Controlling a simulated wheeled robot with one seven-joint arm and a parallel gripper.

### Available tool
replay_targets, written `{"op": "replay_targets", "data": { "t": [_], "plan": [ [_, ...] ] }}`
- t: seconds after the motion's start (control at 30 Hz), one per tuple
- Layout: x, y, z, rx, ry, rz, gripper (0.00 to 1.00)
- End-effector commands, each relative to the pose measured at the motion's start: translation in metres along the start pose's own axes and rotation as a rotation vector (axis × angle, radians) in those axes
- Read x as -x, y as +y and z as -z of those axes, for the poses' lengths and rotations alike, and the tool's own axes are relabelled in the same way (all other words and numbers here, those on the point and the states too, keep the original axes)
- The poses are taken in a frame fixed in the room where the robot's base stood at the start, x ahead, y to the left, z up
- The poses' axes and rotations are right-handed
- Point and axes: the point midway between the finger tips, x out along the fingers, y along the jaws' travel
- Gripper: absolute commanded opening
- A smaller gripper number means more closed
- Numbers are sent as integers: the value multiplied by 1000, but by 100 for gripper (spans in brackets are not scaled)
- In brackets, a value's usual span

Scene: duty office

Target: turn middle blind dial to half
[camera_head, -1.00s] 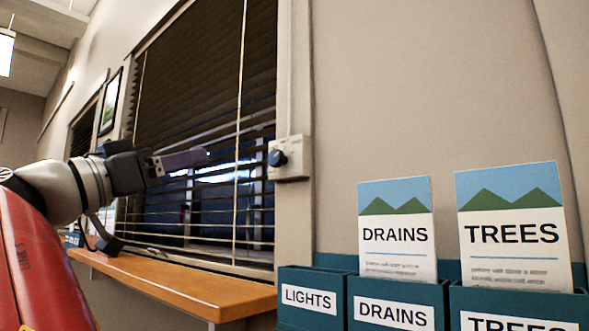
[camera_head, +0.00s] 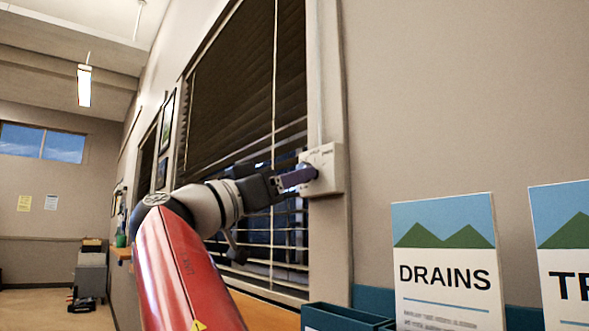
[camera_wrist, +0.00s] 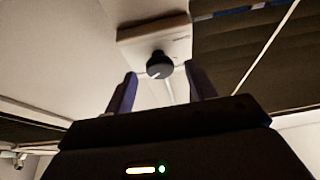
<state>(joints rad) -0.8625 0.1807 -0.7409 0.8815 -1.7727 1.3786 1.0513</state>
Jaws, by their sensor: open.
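The blind dial is a dark round knob (camera_wrist: 159,65) with a pale pointer mark, on a pale wall box (camera_head: 327,168) beside the window. In the head view the knob is mostly hidden behind my gripper (camera_head: 314,174). In the wrist view my gripper (camera_wrist: 160,80) is open, with its two purplish fingers apart and the knob between and just beyond their tips. I see no finger touching the knob. The blind (camera_head: 235,90) is lowered over the upper window, with gaps between the lower slats. The scale on the box is too small to read.
A teal leaflet rack (camera_head: 345,318) with a DRAINS leaflet (camera_head: 445,260) stands at the lower right, near my arm's side. A wooden sill (camera_head: 265,312) runs under the window. A conduit (camera_head: 318,80) rises from the box. The wall right of the box is bare.

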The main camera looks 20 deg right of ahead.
Motion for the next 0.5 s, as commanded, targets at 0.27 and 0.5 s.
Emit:
{"op": "replay_targets", "data": {
  "t": [0.27, 0.5],
  "plan": [
    [-14, 0, 0, 0, 0, 0, 55],
    [-14, 0, 0, 0, 0, 0, 45]
  ]
}}
